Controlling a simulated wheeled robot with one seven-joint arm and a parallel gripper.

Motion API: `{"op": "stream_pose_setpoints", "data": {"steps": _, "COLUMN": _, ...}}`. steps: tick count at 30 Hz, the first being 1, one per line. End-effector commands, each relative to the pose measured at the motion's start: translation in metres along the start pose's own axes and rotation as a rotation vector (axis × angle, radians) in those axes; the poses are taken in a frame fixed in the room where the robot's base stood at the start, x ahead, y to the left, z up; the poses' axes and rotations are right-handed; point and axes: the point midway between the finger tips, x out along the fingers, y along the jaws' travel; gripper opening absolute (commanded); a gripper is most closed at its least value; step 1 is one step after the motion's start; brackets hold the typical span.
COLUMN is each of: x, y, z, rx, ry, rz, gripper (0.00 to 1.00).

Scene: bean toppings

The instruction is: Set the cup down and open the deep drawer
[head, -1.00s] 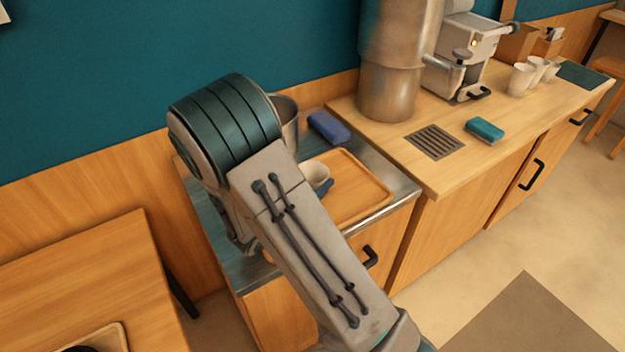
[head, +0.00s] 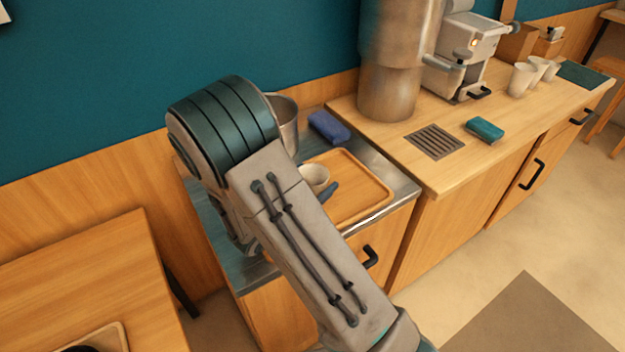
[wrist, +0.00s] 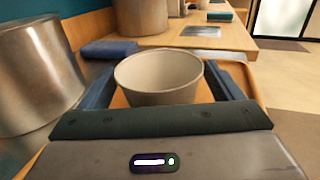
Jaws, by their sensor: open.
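A pale cup (head: 314,177) stands upright on a wooden tray (head: 372,209) on the steel counter. In the wrist view the cup (wrist: 160,75) sits between the two fingers of my gripper (wrist: 162,84). The fingers are spread, with a visible gap on each side of the cup. In the head view one dark finger shows beside the cup, and my arm hides the rest of the gripper. Below the counter is a wooden front with a black handle (head: 370,256). It looks shut, and my arm covers part of it. I cannot tell how deep it is.
A steel pot (head: 284,122) stands close behind the cup, left of it in the wrist view. A blue block (head: 328,127) lies behind the tray. A wooden counter with a coffee machine (head: 465,55) and cups adjoins on the right. The floor in front is clear.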

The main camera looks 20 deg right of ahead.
Motion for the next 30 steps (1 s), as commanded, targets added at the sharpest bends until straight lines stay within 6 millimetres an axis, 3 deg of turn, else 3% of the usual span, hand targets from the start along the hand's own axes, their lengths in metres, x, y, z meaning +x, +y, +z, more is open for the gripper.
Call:
{"op": "stream_pose_setpoints", "data": {"steps": 12, "x": -0.087, "y": 0.001, "z": -0.002, "rx": 0.0, "ry": 0.001, "rz": 0.006, "gripper": 0.86}}
{"op": "stream_pose_setpoints", "data": {"steps": 18, "x": -0.113, "y": 0.001, "z": -0.001, "rx": 0.0, "ry": 0.001, "rz": 0.004, "gripper": 0.86}}
{"op": "stream_pose_setpoints", "data": {"steps": 22, "x": -0.116, "y": -0.004, "z": 0.001, "rx": 0.013, "ry": 0.013, "rz": -0.02, "gripper": 0.86}}
{"op": "stream_pose_setpoints", "data": {"steps": 25, "x": -0.107, "y": -0.018, "z": 0.007, "rx": 0.056, "ry": 0.053, "rz": -0.09, "gripper": 0.86}}
{"op": "stream_pose_setpoints", "data": {"steps": 30, "x": -0.084, "y": -0.066, "z": 0.019, "rx": 0.226, "ry": 0.202, "rz": -0.332, "gripper": 0.86}}
